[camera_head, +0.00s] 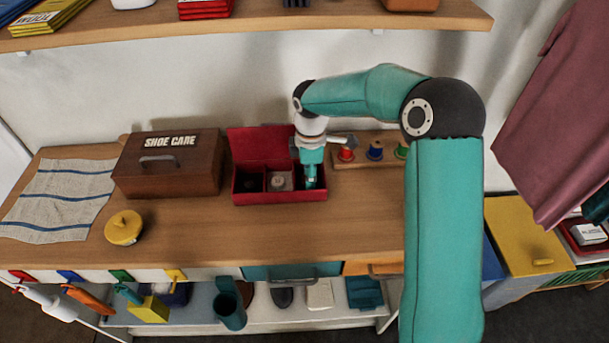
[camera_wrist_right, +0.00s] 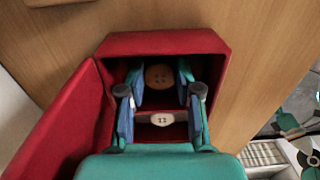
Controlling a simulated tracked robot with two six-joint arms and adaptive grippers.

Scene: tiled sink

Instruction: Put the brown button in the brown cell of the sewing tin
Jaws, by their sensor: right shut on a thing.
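The red sewing tin (camera_head: 279,197) stands on the wooden counter with its lid tipped open at the back. My right gripper (camera_head: 311,183) reaches down into its right-hand cell. In the right wrist view, the right gripper (camera_wrist_right: 160,80) has its fingers on both sides of the brown button (camera_wrist_right: 158,76) and is shut on it, inside the tin (camera_wrist_right: 165,42). A pale button (camera_head: 280,181) lies in the middle cell; it also shows in the right wrist view (camera_wrist_right: 161,119). The left cell looks dark. The cell floor under the brown button is hidden. My left gripper is out of view.
A brown shoe care box (camera_head: 168,172) stands left of the tin, with a yellow round tin (camera_head: 123,227) in front of it. A wooden rack with coloured spools (camera_head: 375,150) is behind my right arm. The counter in front of the tin is clear.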

